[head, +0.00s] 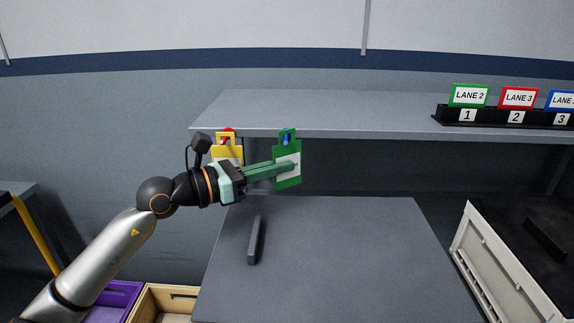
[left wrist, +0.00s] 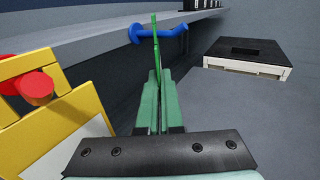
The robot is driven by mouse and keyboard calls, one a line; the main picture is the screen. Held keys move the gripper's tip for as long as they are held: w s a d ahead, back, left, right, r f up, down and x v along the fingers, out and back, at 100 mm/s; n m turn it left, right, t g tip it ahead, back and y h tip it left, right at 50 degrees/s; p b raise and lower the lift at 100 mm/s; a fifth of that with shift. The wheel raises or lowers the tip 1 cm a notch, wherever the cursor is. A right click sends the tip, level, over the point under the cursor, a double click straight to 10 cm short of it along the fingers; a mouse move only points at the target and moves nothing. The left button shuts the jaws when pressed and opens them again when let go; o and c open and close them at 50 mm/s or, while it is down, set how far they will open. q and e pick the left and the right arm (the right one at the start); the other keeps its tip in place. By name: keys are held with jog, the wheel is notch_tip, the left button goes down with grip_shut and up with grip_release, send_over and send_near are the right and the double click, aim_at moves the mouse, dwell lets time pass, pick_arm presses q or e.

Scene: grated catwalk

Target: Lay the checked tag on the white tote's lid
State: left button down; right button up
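A green tag (head: 288,181) with a pale face hangs at a blue peg (head: 287,137) under the shelf's front edge. My left gripper (head: 292,166) reaches it from the left, with one finger across its face. In the left wrist view the green tag (left wrist: 155,45) is edge-on between the close-set green fingers, and the blue peg (left wrist: 158,33) is by its top. A yellow tag (head: 234,154) hangs at a red peg (head: 228,132) to the left. I cannot make out a checked mark on either tag. The white tote (head: 492,262) with a dark lid (head: 515,235) stands at the right.
The shelf (head: 330,115) carries a rack of lane signs (head: 500,118) at the right. A grey table (head: 340,260) below is mostly clear, with a dark bar (head: 254,240) on its left. Purple (head: 115,300) and tan (head: 160,303) bins stand at lower left.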

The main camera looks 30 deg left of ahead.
dwell(0.3)
pick_arm(q)
jog(key=shift+s+d, duration=0.15)
jog(key=shift+s, duration=0.1)
jog(key=shift+s+d, duration=0.25)
jog(key=shift+s, duration=0.15)
jog(key=shift+s+d+r+p, duration=0.2)
jog(key=shift+s+p, duration=0.1)
jog(key=shift+p, duration=0.1)
jog(key=shift+s+d+r+p, duration=0.35)
jog(key=shift+s+d+p, duration=0.05)
jog(key=shift+s, duration=0.2)
jog(key=shift+s, duration=0.15)
dwell(0.5)
jog(key=shift+s+d+p, duration=0.15)
jog(key=shift+s+d, duration=0.4)
jog(key=shift+s, duration=0.3)
jog(key=shift+s+d+p, duration=0.15)
jog(key=shift+s+d, duration=0.4)
jog(key=shift+s, duration=0.3)
